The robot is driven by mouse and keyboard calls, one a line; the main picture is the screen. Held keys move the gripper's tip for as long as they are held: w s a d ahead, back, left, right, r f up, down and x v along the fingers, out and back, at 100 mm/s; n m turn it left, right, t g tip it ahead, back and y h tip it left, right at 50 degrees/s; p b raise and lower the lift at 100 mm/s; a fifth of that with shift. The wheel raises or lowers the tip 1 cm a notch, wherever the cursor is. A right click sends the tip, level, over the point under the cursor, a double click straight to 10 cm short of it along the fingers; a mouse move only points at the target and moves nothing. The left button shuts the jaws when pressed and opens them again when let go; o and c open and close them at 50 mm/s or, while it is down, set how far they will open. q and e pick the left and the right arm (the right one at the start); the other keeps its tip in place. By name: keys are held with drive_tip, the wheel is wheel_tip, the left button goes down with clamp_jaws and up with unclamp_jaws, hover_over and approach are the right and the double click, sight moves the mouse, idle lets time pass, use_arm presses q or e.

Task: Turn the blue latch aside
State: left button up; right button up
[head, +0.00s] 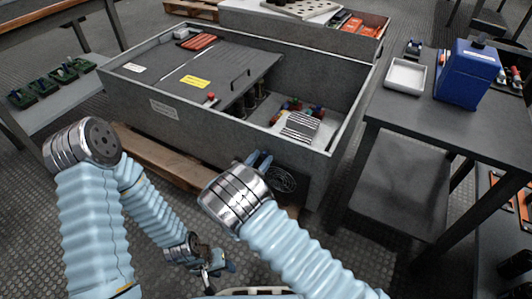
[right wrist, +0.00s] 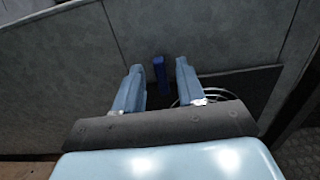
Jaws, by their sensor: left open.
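The blue latch (right wrist: 160,75) is a small dark blue upright bar on the grey cabinet wall in the right wrist view. My right gripper (right wrist: 158,82) is open, with one finger on each side of the latch and a visible gap on both sides. In the head view my right gripper (head: 258,159) is at the front wall of the cabinet (head: 215,128), just above a round vent; the latch cannot be told apart from the fingers there. My left gripper (head: 214,272) is open and empty, low over the floor near the bottom of the head view.
A round fan vent (head: 282,179) sits beside my right gripper. The cabinet's open top shows several components and a striped block (head: 300,127). A table at right holds a white tray (head: 405,76) and a blue box (head: 465,73). A wooden pallet (head: 155,155) lies under the cabinet.

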drive_tip(key=shift+w+d, duration=0.1)
drive_tip(key=shift+w, duration=0.05)
drive_tip(key=shift+c, duration=0.3)
clamp_jaws()
